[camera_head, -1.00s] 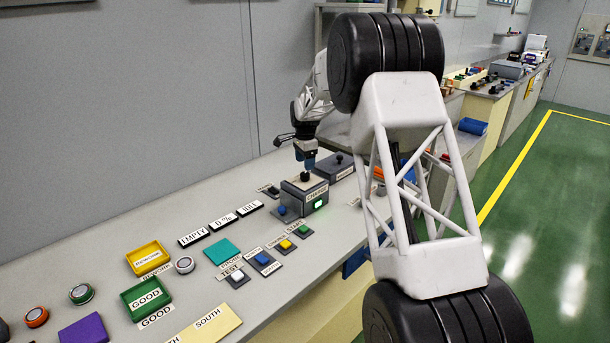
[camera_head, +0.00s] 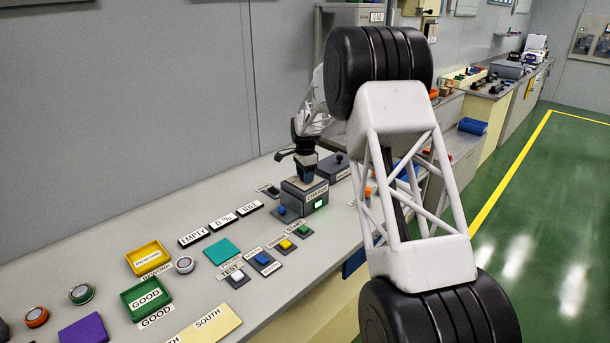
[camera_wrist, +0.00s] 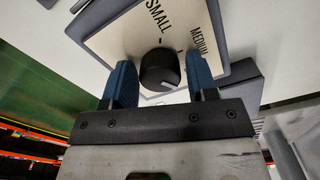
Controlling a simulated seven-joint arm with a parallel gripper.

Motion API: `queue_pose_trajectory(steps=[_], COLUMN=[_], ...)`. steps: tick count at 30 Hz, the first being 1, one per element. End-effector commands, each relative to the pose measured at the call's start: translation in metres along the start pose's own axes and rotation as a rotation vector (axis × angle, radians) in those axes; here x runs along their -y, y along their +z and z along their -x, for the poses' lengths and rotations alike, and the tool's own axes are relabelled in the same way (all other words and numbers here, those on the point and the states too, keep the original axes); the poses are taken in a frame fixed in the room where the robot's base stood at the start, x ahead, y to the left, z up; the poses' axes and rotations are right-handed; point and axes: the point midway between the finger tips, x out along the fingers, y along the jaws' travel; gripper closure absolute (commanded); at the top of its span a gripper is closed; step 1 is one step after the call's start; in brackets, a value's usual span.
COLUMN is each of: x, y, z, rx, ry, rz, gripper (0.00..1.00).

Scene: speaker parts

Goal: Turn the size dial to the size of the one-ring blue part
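The size dial (camera_wrist: 160,68) is a black round knob on a cream plate (camera_wrist: 118,38) printed SMALL and MEDIUM; any further label is hidden or out of view. A pale mark shows on the dial's near side in the wrist view. My gripper (camera_wrist: 160,78) is open, its two blue fingers on either side of the dial with narrow gaps. In the head view my gripper (camera_head: 308,178) is low over the grey box (camera_head: 292,196) with a green light, hiding the dial there. I cannot make out a one-ring blue part.
A second grey box (camera_head: 330,172) with a black knob stands just behind. Coloured buttons (camera_head: 262,259) lie in front. A yellow tray (camera_head: 148,257), green tray (camera_head: 146,297), and round green (camera_head: 81,294) and orange (camera_head: 36,317) parts are at the left.

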Motion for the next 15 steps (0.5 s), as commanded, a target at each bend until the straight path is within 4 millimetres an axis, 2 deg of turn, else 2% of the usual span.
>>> queue_pose_trajectory(steps=[1,7,15], x=[0.0,0.0,0.0], y=[0.0,0.0,0.0], z=[0.0001,0.0001,0.0], rx=[0.0,0.0,0.0], ry=[0.0,0.0,0.0], rz=[0.0,0.0,0.019], gripper=[0.55,0.84,0.84])
